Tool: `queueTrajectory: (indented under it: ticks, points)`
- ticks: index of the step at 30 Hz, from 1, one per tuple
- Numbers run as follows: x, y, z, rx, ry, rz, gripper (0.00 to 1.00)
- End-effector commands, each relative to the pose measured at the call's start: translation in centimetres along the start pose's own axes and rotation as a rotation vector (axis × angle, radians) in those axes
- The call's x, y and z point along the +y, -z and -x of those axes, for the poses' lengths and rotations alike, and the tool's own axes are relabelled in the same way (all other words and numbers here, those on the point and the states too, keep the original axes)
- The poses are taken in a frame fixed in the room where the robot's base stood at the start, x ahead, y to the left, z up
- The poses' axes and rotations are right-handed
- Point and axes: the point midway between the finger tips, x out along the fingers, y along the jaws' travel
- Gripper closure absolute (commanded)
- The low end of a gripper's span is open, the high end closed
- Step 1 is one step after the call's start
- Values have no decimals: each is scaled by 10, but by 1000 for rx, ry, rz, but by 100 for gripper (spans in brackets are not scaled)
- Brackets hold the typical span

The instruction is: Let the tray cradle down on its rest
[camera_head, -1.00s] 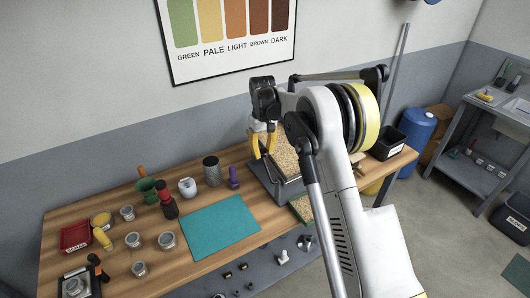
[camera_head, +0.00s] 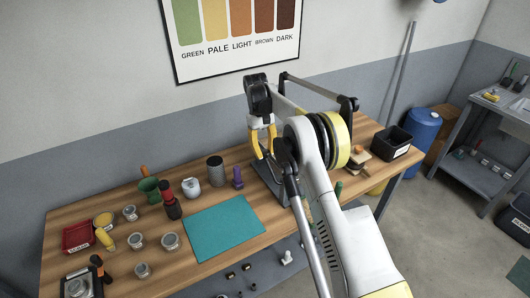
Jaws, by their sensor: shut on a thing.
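My gripper (camera_head: 263,145), with yellow fingers, is over the back of the wooden bench, right of the purple object. It is shut on the edge of the tray cradle, though the contact is small and hard to make out. A grey part of the cradle or its rest (camera_head: 268,183) shows just below the fingers. My arm hides most of the cradle and the tan surface seen earlier. I cannot tell its tilt or whether it touches the rest.
A teal mat (camera_head: 225,228) lies on the wooden bench (camera_head: 160,262). A grey canister (camera_head: 215,169), a purple object (camera_head: 238,177) and a red-and-black bottle (camera_head: 170,200) stand behind it. Several jars are at left. A black bin (camera_head: 390,143) stands at the right end.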

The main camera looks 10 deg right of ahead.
Motion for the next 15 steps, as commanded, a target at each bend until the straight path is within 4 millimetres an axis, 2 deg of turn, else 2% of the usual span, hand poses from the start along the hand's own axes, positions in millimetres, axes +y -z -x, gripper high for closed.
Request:
queueTrajectory:
  ticks: [8, 9, 10, 11, 15]
  points:
    - [0, 1, -2, 3, 0, 1, 100]
    - [0, 1, -2, 3, 0, 1, 59]
    - [0, 1, -2, 3, 0, 1, 50]
    - [0, 1, -2, 3, 0, 1, 47]
    - [0, 1, -1, 2, 0, 1, 47]
